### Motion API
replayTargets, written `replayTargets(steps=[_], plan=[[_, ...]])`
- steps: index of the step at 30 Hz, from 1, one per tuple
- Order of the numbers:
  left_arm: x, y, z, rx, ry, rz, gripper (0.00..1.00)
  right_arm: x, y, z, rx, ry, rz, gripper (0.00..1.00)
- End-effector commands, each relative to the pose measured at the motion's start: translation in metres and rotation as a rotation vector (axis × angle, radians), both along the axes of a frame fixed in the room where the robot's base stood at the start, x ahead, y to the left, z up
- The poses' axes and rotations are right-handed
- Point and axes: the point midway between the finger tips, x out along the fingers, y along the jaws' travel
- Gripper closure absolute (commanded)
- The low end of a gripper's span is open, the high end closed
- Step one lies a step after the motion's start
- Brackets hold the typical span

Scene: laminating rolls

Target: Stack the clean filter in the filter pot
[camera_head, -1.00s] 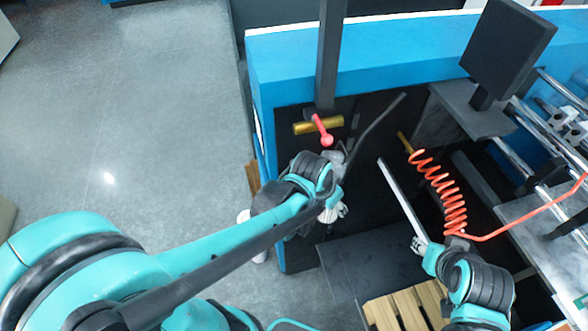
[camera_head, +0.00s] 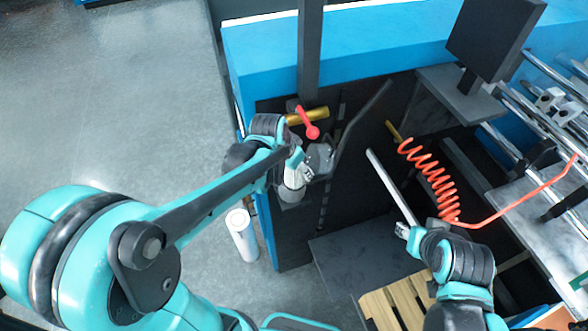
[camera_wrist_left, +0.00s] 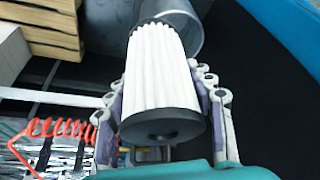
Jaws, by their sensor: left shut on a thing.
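The clean filter (camera_wrist_left: 158,75), a white pleated cylinder with a dark end cap, is between the fingers of my left gripper (camera_wrist_left: 165,105) in the left wrist view. The gripper is shut on it near its capped end. The filter pot (camera_wrist_left: 182,30), a grey metal cup, lies just beyond the filter's far end. The filter overlaps its mouth in the picture; I cannot tell whether it is inside. In the head view my left gripper (camera_head: 296,172) is beside the dark machine panel. My right gripper (camera_head: 408,232) is at the lower end of a grey bar; its jaws are too small to read.
A red-handled valve (camera_head: 308,122) on a brass pipe is just above my left gripper. A white cylinder (camera_head: 242,236) stands on the floor to the left. An orange coiled hose (camera_head: 430,178) hangs near my right arm. A wooden pallet (camera_head: 400,305) lies at the bottom.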

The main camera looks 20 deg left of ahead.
Motion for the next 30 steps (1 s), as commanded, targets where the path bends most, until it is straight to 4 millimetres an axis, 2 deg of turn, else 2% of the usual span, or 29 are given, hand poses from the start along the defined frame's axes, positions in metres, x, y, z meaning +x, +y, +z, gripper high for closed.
replayTargets(steps=[5, 7, 8, 9, 15, 30], plan=[[0.015, 0.010, -0.014, -0.001, 0.000, 0.003, 0.76, 0.000, 0.000, -0.013, 0.000, 0.000, 0.000, 0.60], [0.020, 0.014, -0.021, -0.001, -0.001, 0.002, 0.80, 0.000, 0.000, -0.019, 0.000, 0.000, 0.000, 0.60], [0.022, 0.015, -0.023, -0.001, -0.001, 0.001, 0.86, 0.000, 0.000, -0.020, 0.000, 0.000, 0.000, 0.60], [0.022, 0.015, -0.023, 0.000, -0.001, 0.000, 0.86, 0.000, 0.000, -0.020, 0.000, 0.000, 0.000, 0.60], [0.022, 0.015, -0.021, 0.000, -0.001, 0.000, 0.86, 0.000, 0.000, -0.018, 0.000, 0.000, 0.000, 0.60], [0.022, 0.015, -0.033, 0.000, 0.000, 0.000, 0.86, 0.000, 0.000, -0.030, 0.000, 0.000, 0.000, 0.60]])
